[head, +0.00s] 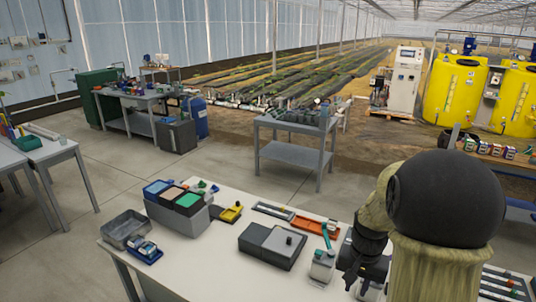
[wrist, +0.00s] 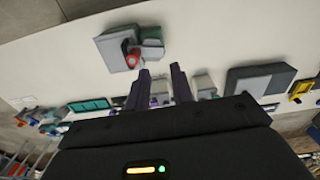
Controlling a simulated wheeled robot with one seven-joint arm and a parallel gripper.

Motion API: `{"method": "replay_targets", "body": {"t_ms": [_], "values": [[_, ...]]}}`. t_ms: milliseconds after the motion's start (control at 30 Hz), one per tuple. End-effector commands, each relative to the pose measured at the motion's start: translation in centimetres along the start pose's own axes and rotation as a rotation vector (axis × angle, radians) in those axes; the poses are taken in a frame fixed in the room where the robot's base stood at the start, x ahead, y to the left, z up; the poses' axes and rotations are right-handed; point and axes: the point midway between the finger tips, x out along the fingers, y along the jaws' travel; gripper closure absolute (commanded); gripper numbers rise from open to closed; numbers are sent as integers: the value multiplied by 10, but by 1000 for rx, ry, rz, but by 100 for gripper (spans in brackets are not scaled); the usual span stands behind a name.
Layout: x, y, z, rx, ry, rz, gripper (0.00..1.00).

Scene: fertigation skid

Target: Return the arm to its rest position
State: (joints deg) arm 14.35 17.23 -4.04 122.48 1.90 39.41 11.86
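My gripper (wrist: 160,74) shows in the wrist view with its two dark fingers apart. I see no object held between them; small grey and white items lie beyond on the white worktable (wrist: 215,30). In the head view my arm stands at the right, over the near side of that worktable (head: 205,262). The dark wrist hangs low beside a small grey-white container with a green top (head: 322,265). My fingertips are hidden or too dark to make out there.
On the worktable are a grey case (head: 272,246), an orange tray (head: 308,224), a grey bin (head: 125,228) and several coloured-top boxes (head: 175,200). The wrist view shows a grey box with a red item (wrist: 130,52). Clear floor (head: 230,165) lies behind; yellow tanks (head: 455,90) stand far right.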

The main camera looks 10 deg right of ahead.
Motion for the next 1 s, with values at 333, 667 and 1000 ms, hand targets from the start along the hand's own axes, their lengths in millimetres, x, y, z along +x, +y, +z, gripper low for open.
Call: {"method": "replay_targets", "body": {"t_ms": [333,667,1000], "values": [[-10,-53,105,-444,168,-53,76],[-9,-59,129,-551,210,-64,76],[-9,-59,128,-548,209,-64,56]]}}
